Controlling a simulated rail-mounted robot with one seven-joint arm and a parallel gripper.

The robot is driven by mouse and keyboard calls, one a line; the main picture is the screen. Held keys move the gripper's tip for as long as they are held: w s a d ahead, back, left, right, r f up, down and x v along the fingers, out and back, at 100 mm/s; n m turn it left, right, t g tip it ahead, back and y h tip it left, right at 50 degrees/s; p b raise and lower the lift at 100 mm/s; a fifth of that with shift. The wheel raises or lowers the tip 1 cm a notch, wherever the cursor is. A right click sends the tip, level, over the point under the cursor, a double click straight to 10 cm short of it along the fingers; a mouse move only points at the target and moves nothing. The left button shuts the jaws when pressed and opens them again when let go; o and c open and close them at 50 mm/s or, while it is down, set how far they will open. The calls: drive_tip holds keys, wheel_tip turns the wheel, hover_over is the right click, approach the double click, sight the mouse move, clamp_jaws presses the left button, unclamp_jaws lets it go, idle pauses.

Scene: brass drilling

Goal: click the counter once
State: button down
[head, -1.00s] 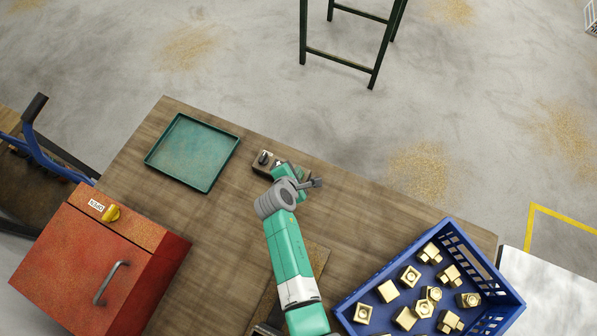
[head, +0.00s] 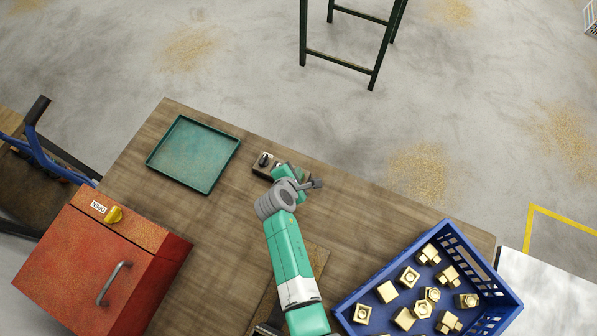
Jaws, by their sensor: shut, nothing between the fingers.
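The counter (head: 263,160) appears to be the small dark-and-metal device on the far edge of the wooden table, in the middle of the head view. My arm covers its right part, so its button cannot be made out. My gripper (head: 317,184) is shut and empty, just right of and nearer than the device. I cannot tell from this view whether any part of the gripper touches it.
A green tray (head: 150,160) lies left on the table (head: 225,235). A red cabinet (head: 75,262) with a yellow knob stands front left. A blue crate (head: 497,283) with several brass fittings sits front right. The table between tray and arm is clear.

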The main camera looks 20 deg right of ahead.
drive_tip(key=shift+r, duration=0.3)
drive_tip(key=shift+r, duration=0.1)
wheel_tip(320, 180, up, 5)
drive_tip(key=p, duration=0.5)
idle(0.7)
